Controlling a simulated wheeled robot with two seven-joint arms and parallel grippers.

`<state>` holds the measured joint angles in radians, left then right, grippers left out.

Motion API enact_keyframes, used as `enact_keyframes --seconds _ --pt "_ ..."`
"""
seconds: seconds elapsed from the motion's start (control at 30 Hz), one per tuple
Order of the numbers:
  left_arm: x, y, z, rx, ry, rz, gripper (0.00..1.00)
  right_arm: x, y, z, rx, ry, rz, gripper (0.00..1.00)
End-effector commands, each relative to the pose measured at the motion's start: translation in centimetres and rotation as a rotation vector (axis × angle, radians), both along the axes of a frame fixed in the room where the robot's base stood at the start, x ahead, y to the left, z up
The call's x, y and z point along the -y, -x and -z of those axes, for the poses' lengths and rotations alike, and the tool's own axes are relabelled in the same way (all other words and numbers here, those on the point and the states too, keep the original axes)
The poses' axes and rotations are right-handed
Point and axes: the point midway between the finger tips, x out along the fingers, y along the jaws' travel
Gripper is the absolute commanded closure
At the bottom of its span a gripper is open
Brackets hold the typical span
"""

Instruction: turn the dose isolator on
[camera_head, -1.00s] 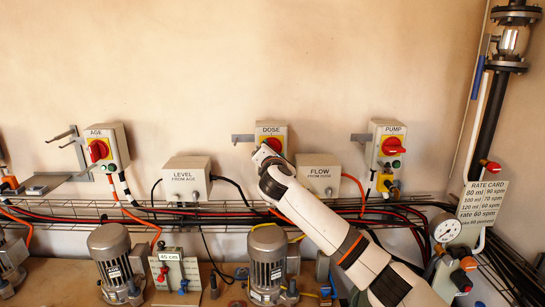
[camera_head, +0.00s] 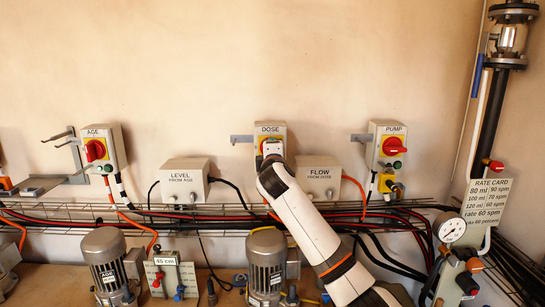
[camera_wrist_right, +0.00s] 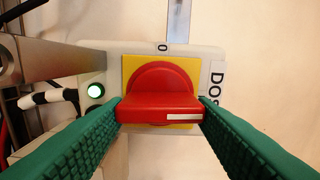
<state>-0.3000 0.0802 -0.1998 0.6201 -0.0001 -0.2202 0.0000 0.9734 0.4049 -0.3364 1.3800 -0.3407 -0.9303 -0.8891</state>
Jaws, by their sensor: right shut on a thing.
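The dose isolator is a pale box (camera_head: 270,127) on the wall, labelled DOSE, with a red rotary handle mostly hidden behind my right gripper (camera_head: 272,150) in the head view. In the right wrist view the red handle (camera_wrist_right: 158,103) sits on a yellow plate (camera_wrist_right: 132,66). My right gripper (camera_wrist_right: 160,108) is shut on the handle, one green finger at each end. The handle's white stripe lies at its right end, towards the "Dose" label, and not at the "0" mark at the top. My left gripper is not in view.
The AGE isolator (camera_head: 100,150) is at the left and the PUMP isolator (camera_head: 388,147) at the right. The LEVEL box (camera_head: 184,180) and FLOW box (camera_head: 318,177) hang lower. A cable tray, motors and a gauge (camera_head: 450,229) lie below.

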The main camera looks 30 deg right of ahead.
Motion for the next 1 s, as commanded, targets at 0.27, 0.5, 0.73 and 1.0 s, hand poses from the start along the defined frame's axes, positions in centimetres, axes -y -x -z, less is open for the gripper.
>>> enact_keyframes --seconds 0.27,0.5,0.73,1.0 --pt "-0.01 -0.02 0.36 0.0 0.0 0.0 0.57 -0.01 -0.02 0.11 0.026 -0.055 0.0 0.72" --pt "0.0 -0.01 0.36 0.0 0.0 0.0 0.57 0.0 -0.01 0.09 0.028 -0.063 0.0 0.72" --pt "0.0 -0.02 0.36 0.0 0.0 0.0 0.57 -0.01 -0.02 0.1 0.028 -0.063 0.0 0.43" --pt "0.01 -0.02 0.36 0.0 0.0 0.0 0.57 -0.01 -0.02 0.08 0.028 -0.061 0.0 0.27"
